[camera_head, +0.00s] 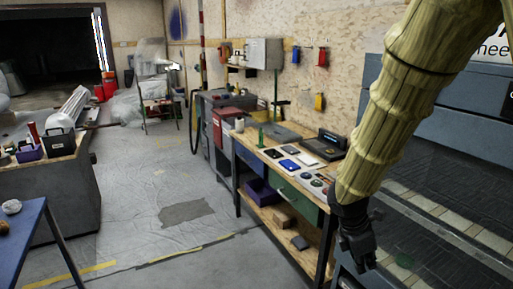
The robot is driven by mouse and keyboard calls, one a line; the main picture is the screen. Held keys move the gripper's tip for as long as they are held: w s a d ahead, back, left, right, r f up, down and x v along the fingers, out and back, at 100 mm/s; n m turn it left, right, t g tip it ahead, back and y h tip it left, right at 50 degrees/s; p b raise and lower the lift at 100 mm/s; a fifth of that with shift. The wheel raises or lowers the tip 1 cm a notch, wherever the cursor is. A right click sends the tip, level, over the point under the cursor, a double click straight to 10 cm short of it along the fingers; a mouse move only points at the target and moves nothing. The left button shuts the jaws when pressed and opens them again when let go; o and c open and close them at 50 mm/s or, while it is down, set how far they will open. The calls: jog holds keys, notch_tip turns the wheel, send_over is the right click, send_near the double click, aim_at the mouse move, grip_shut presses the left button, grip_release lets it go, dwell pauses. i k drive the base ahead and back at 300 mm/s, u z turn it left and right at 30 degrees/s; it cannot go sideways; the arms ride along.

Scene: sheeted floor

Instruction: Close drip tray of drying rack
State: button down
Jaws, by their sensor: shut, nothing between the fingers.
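My arm, in a yellowish ribbed cover, comes down from the top right. My gripper (360,258) is dark, points downward and looks shut and empty. It hangs just right of the workbench's right end, in front of a grey-blue edge at the bottom of the picture that is mostly cut off.
A wooden workbench (262,155) with a green drawer (293,195) stands left of my gripper, with devices on top. A blue table (25,225) and a grey cabinet (70,200) stand at the left. The sheeted floor (150,170) between is mostly clear.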

aim_at(281, 134)
jog(key=i, duration=3.55)
jog(key=u, duration=0.75)
